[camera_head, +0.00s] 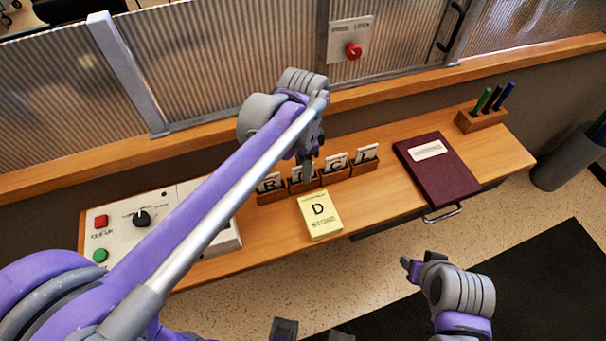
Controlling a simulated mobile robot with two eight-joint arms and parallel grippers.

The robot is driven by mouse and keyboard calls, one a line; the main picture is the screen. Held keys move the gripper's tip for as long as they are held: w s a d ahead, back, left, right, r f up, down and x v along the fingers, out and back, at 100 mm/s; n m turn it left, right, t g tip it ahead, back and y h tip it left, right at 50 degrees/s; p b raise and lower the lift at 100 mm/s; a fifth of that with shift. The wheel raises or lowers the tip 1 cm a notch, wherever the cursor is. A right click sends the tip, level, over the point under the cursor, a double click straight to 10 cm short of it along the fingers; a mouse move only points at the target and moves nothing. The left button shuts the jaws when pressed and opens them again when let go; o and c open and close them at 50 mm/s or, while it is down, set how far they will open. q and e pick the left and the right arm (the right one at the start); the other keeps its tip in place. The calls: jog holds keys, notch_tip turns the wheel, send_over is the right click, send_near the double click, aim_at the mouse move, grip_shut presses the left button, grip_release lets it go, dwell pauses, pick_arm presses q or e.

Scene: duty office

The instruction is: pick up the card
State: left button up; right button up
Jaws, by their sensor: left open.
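Several white letter cards stand upright in small wooden holders (273,197) in a row on the wooden desk. The left one (270,182) reads R, one farther right (334,162) looks like C, and the rightmost (367,153) looks like L. My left gripper (306,172) points down at the second card from the left and largely hides it; it is open, and I cannot tell whether it touches that card. A yellow card or pad (320,214) marked D lies flat in front of the holders. My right gripper (413,268) hangs beyond the desk's front edge, its opening unclear.
A maroon folder (452,182) with a white label lies right of the holders. A wooden pen block (481,120) stands at the far right. A control panel (175,213) with red and green buttons sits left, partly behind my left arm. A ribbed glass screen (225,60) rises behind.

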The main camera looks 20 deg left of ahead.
pick_arm(q)
grip_shut()
jog(key=shift+r, duration=0.15)
dwell(0.4)
notch_tip(320, 180, up, 10)
jog(key=shift+f+p, duration=0.1)
jog(key=shift+p, duration=0.2)
dwell(0.6)
